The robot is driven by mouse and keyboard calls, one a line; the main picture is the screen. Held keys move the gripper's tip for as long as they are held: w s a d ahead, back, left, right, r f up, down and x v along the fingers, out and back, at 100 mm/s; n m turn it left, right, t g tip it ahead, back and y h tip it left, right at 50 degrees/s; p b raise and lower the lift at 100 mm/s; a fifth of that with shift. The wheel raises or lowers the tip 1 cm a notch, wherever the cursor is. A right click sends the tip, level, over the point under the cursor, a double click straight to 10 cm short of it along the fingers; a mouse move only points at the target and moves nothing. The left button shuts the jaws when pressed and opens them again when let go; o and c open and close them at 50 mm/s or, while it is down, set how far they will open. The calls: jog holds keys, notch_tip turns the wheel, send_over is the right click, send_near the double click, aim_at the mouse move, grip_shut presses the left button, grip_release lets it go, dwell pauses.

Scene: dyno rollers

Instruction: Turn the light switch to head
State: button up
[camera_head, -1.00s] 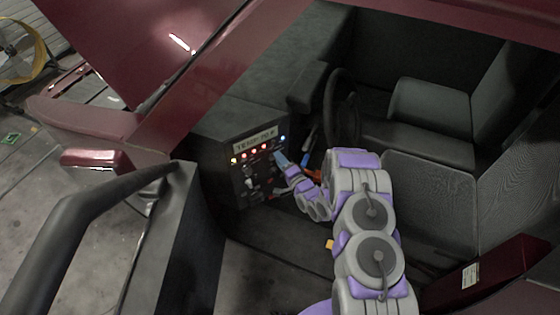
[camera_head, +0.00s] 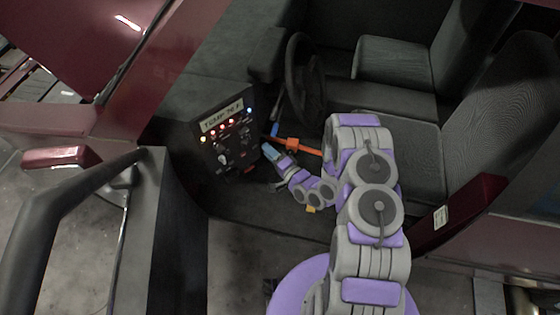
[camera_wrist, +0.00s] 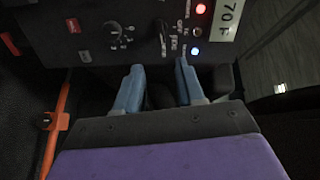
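A black control panel (camera_head: 232,158) with a temperature label, small lights and several knobs stands inside the vehicle. In the wrist view it fills the top (camera_wrist: 80,32). A dark knob with a raised grip (camera_wrist: 161,38) sits there beside small white lettering, partly reading "OFF"; it looks like the light switch, but the other words are too small to read surely. My gripper (camera_wrist: 158,72) has two blue fingers set apart, with nothing between them. The fingertips are just below the panel's controls in the wrist view. In the head view my gripper (camera_head: 269,151) is at the panel's right side.
A multi-pronged knob (camera_wrist: 118,35) is left of the dark knob. A blue-white light (camera_wrist: 196,50) is near the right fingertip. An orange bar (camera_head: 300,146) lies behind my gripper, near the steering wheel (camera_head: 304,80). A dark rail (camera_head: 60,215) is at left.

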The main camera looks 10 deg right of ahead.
jog(key=shift+v, duration=2.95)
jog(key=w+d+r+n+g+h, duration=0.45)
jog(key=w+d+n+h, duration=0.2)
jog(key=d, duration=0.35)
jog(key=s+d+r+g+h+b, duration=0.1)
jog(key=s+d+r+g+h, duration=0.5)
jog(key=r, duration=0.5)
jog(key=s+a+r+n+g, duration=0.1)
jog(key=s+r, duration=0.4)
jog(key=s, duration=0.7)
jog(key=s+a+r+g+y, duration=0.1)
jog(key=s+a+r+g, duration=0.2)
jog(key=s, duration=0.9)
jog(key=s+a+r+n+g+y, duration=0.1)
jog(key=s+a+r, duration=0.3)
jog(key=s+r, duration=0.4)
jog(key=s+g+b, duration=0.1)
jog(key=s, duration=0.3)
jog(key=shift+s+n, duration=0.25)
jog(key=shift+n, duration=0.1)
